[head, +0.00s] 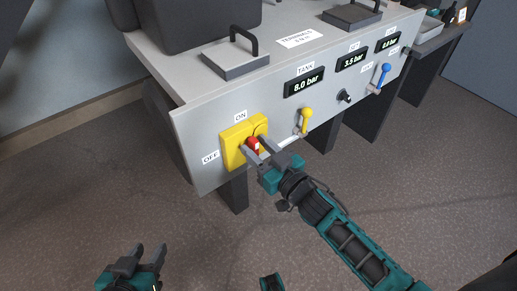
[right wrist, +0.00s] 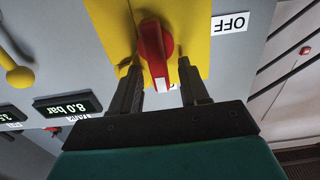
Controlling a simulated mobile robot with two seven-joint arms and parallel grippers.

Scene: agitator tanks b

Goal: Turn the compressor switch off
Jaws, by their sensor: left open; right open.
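The compressor switch is a red rotary knob (head: 253,143) on a yellow plate (head: 231,135), on the front of the grey console. An ON label (head: 240,115) is above the plate and an OFF label (head: 210,157) is to its left. In the right wrist view the red knob (right wrist: 152,42) has its white-tipped end towards my gripper, on the ON side; the OFF label (right wrist: 230,22) is off to the right. My right gripper (head: 257,149) is open, one finger on each side of the knob; contact is unclear. My left gripper (head: 150,251) is open and empty, low over the floor.
A yellow lever (head: 304,121), a black knob (head: 345,96) and a blue lever (head: 382,76) are to the right on the console front. The tank display (head: 304,83) reads 8.0 bar. A handled grey lid (head: 236,62) is on top. The floor in front is clear.

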